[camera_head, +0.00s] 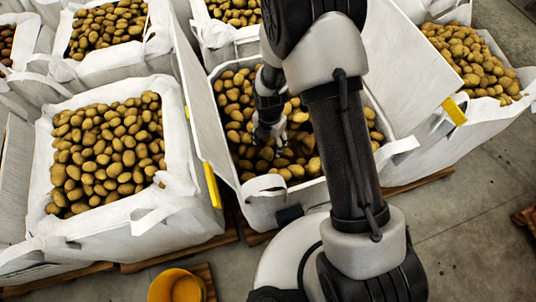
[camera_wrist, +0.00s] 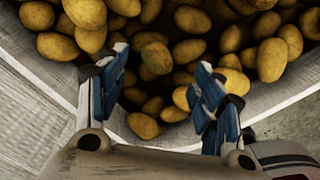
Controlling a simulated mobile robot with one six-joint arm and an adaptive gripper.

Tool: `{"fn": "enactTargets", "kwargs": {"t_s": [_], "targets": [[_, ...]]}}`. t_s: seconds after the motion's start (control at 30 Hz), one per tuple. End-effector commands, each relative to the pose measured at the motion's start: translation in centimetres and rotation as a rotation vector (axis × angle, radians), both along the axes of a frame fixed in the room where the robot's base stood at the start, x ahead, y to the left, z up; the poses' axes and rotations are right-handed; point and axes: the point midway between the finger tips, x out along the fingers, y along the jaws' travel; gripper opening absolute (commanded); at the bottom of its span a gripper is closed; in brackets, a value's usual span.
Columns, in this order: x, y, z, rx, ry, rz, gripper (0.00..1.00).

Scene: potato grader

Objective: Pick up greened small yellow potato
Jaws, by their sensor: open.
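In the wrist view, a small yellow-brown potato with a greenish tint (camera_wrist: 156,58) lies among the other potatoes, just beyond and between my fingertips. My gripper (camera_wrist: 162,68) is open, with its blue-padded fingers spread apart and nothing held between them. In the head view my gripper (camera_head: 268,138) reaches down into the middle white bag (camera_head: 262,208), over the potatoes there. The greened potato cannot be made out in the head view, where my arm hides part of the bag.
The bag's pale wall (camera_wrist: 40,62) curves close by my fingers in the wrist view. More potato-filled bags stand left (camera_head: 178,178) and right (camera_head: 483,120), with yellow-edged upright panels (camera_head: 408,62) beside the middle bag.

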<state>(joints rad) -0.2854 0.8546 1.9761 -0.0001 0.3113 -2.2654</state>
Motion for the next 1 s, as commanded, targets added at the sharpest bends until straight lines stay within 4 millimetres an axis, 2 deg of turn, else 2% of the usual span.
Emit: {"fn": "enactTargets", "kwargs": {"t_s": [0.27, 0.57, 0.8, 1.0], "targets": [[-0.1, 0.2, -1.7, 0.0, 0.001, 0.0, 0.61], [-0.3, 0.5, -5.9, 0.0, 0.0, -0.001, 0.61], [-0.2, 0.5, -5.9, 0.0, -0.002, -0.001, 0.61], [-0.2, 0.5, -5.9, 0.0, -0.001, -0.001, 0.48]]}}
